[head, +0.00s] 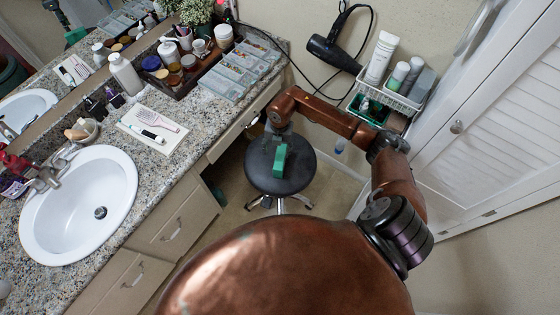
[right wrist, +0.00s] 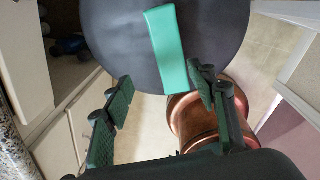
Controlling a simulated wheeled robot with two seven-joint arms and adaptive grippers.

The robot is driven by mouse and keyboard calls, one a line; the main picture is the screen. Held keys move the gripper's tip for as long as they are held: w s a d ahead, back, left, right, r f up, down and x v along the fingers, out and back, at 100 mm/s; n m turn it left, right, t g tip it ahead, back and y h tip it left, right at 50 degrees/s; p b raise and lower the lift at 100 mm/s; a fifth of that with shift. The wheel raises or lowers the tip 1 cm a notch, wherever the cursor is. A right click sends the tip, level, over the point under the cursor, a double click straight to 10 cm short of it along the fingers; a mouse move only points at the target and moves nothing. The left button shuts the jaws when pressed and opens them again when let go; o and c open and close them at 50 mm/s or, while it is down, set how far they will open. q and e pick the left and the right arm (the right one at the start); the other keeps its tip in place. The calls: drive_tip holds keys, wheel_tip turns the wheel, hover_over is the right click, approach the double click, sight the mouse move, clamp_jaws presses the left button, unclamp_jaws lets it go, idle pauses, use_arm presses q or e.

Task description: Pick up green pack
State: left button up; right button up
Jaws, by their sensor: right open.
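The green pack (head: 280,160) lies on the round dark seat of the stool (head: 296,181). In the right wrist view the pack (right wrist: 166,45) is a long teal-green block, slightly tilted, near the seat's front edge (right wrist: 112,45). My right gripper (head: 268,141) hangs over the stool beside the pack and is partly hidden in the head view. In the right wrist view my right gripper (right wrist: 160,92) is open and empty. Its right finger appears near the pack's lower right edge; contact cannot be told. My left gripper is in neither view.
A granite counter (head: 70,228) with a white sink (head: 80,212) and drawers stands left of the stool. A white rack (head: 397,101) with bottles and a hair dryer (head: 333,54) are on the wall behind. A white louvred door (head: 505,130) stands at the right.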

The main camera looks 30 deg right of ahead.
sight(280, 156)
drive_tip(key=shift+d+h, duration=0.4)
drive_tip(key=shift+d, duration=0.45)
drive_tip(key=shift+s+d+f, duration=0.1)
drive_tip(key=shift+d+f, duration=0.1)
drive_tip(key=shift+f, duration=0.2)
drive_tip(key=f, duration=0.2)
drive_tip(key=f+b, duration=0.1)
drive_tip(key=f, duration=0.4)
drive_tip(key=shift+a, duration=0.25)
drive_tip(key=shift+r, duration=0.1)
drive_tip(key=shift+c, duration=0.2)
clamp_jaws()
